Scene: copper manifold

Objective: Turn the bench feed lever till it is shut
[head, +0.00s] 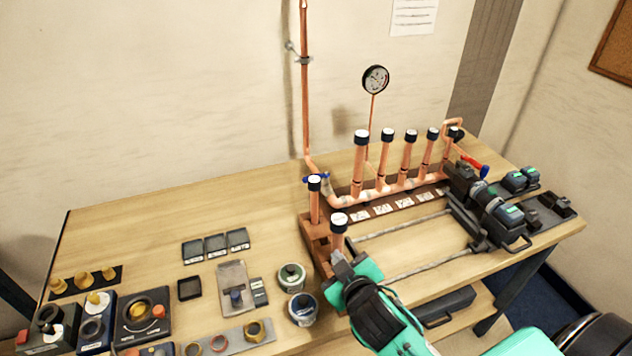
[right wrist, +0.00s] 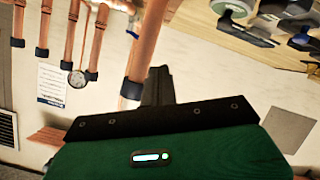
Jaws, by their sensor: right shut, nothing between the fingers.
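A small blue lever (head: 324,177) sits near the foot of the tall copper feed pipe (head: 305,100), where it bends into the manifold (head: 400,186). A black-capped copper tube stands in front and hides part of the lever. The lever lies roughly crosswise to the pipe. A red-handled lever (head: 475,163) is at the manifold's right end. I cannot read which one is labelled bench feed. My right gripper (head: 341,259) is shut and empty, beside a capped copper tube (head: 338,230) in front of the blue lever. Its fingers (right wrist: 157,86) also show in the right wrist view. My left gripper is out of view.
Several capped copper tubes (head: 361,160) rise from the manifold, with a gauge (head: 375,80) behind. A copper-coloured rack (head: 313,235) holds the nearer tubes. Pressing tools (head: 490,205) lie at right. Tins (head: 292,278) and fittings crowd the front left. The back left bench (head: 140,225) is clear.

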